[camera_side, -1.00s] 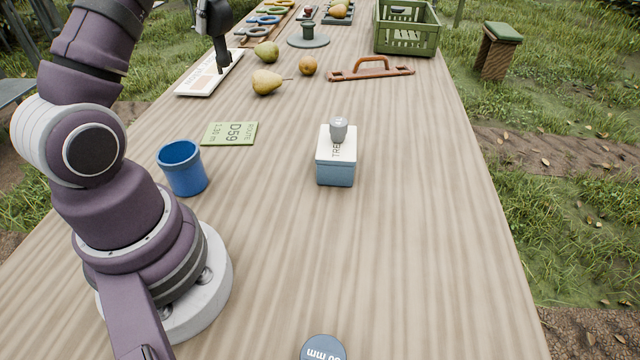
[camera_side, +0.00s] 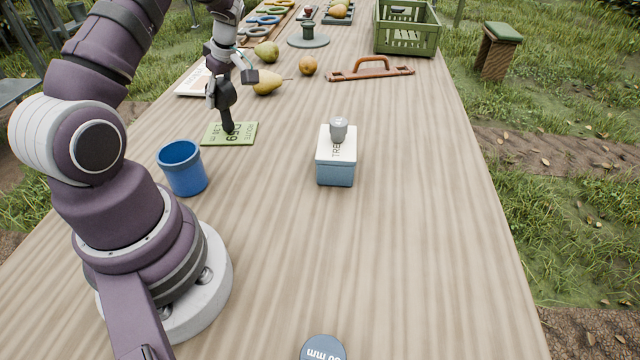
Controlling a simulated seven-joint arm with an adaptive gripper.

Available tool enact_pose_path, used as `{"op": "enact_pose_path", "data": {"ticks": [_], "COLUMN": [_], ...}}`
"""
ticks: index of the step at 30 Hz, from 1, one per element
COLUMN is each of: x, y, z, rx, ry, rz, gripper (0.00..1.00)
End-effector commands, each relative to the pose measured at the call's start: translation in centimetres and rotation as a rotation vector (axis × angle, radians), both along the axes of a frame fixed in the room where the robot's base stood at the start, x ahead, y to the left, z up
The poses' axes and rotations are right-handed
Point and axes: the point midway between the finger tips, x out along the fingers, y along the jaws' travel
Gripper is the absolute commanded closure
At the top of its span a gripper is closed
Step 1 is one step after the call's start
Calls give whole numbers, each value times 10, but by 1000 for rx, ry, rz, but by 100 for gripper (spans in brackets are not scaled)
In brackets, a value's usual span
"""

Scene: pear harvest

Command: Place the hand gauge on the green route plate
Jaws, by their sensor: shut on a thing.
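The green route plate (camera_side: 246,139) lies flat on the table, left of centre, with dark lettering. My gripper (camera_side: 226,108) points down over its left part and covers some of the lettering. It is shut on a small dark thing, taken as the hand gauge (camera_side: 228,127), whose rounded lower end shows just over the plate. I cannot tell whether that end touches the plate. The rest of the gauge is hard to separate from my dark fingers.
A blue cup (camera_side: 183,168) stands close in front of the plate, to the left. A blue-white box (camera_side: 336,165) with a grey knob stands to the right. Pears (camera_side: 268,88), a brown level-like tool (camera_side: 372,70) and a green crate (camera_side: 408,45) lie farther back.

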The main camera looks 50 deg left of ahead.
Motion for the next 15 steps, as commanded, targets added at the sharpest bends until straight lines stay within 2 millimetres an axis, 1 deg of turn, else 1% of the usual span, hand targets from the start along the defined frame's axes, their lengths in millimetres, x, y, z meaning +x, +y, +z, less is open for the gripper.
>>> {"op": "enact_pose_path", "data": {"ticks": [1, 11, 12, 15], "x": [0, 0, 0, 0], "y": [0, 0, 0, 0], "z": [-3, -6, -6, -6], "rx": [0, 0, 0, 0], "ry": [1, 0, -1, -1], "rz": [0, 0, 0, 0], "gripper": [100, 100, 64, 51]}}
